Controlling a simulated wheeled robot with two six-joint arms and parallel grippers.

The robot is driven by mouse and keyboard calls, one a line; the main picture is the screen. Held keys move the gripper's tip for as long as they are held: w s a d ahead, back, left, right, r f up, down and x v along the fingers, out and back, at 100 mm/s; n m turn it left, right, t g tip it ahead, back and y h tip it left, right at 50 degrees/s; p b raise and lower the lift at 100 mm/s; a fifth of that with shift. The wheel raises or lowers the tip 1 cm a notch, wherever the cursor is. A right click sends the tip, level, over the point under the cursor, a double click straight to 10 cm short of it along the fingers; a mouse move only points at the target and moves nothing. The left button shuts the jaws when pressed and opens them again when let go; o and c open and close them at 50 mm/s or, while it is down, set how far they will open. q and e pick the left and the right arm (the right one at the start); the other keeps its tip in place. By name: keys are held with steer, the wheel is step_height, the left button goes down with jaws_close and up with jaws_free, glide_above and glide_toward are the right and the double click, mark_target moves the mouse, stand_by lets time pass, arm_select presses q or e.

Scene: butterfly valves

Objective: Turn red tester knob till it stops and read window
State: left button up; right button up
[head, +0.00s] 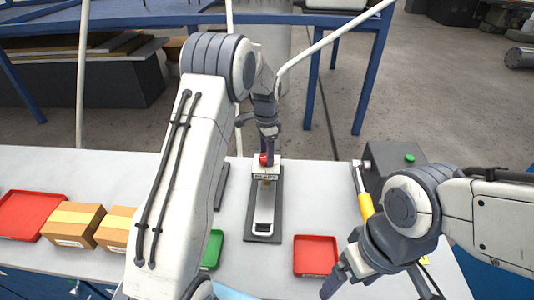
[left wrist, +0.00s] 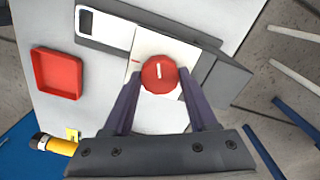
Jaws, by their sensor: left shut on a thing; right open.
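The red knob (left wrist: 160,74) has a white line on its face and sits between the two fingers of my left gripper (left wrist: 162,98) in the left wrist view. My left gripper (head: 267,152) is shut on it from above in the head view, where only a bit of the red knob (head: 264,160) shows. The tester (head: 265,205) is a white body on a dark base plate, standing on the bench. A dark rounded window (left wrist: 88,21) in a white frame shows at its other end; I cannot make out a reading. My right gripper (head: 335,280) is open and empty at the lower right.
A red tray (head: 316,255) lies right of the tester, a green tray (head: 212,250) to its left. Cardboard boxes (head: 72,224) and another red tray (head: 28,214) are at the far left. A dark box with a green button (head: 409,158) and a yellow-handled tool (head: 366,206) are at the right.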

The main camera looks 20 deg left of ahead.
arm_select(q)
steer(key=m, duration=0.5)
steer(key=shift+w+r+m, duration=0.1)
steer(key=shift+w+m, duration=0.05)
steer(key=shift+m, duration=0.15)
steer(key=m, duration=1)
steer(key=shift+m, duration=0.4)
steer(key=m, duration=0.5)
steer(key=o, duration=1.2)
steer(key=shift+o, duration=0.8)
